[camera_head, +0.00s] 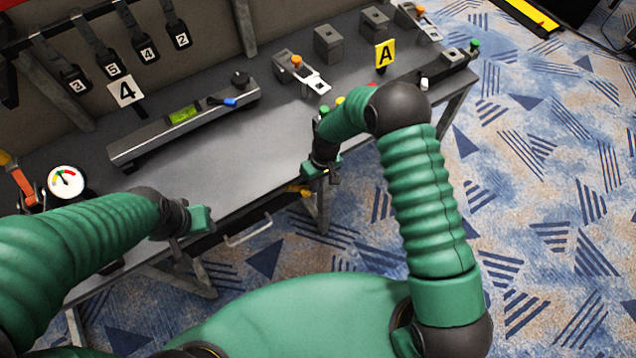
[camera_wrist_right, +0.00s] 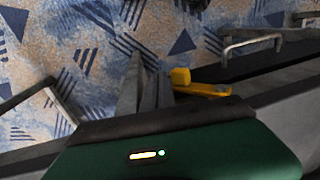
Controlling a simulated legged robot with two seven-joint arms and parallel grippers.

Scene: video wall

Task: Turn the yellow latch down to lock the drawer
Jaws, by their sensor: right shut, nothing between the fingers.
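The yellow latch (camera_head: 294,189) sits under the table's front edge, partly hidden by my right gripper. In the right wrist view the latch (camera_wrist_right: 207,89) is a short yellow bar with a raised block at one end, just right of the fingers. My right gripper (camera_head: 328,180) is shut and empty close beside the latch; its fingers (camera_wrist_right: 142,85) show left of the latch, and I cannot tell if they touch it. The drawer's metal handle (camera_head: 248,232) is left of the latch; it also shows in the right wrist view (camera_wrist_right: 250,42). My left gripper (camera_head: 200,220) is near the table's front edge, its fingers unclear.
Patterned carpet is open to the right.

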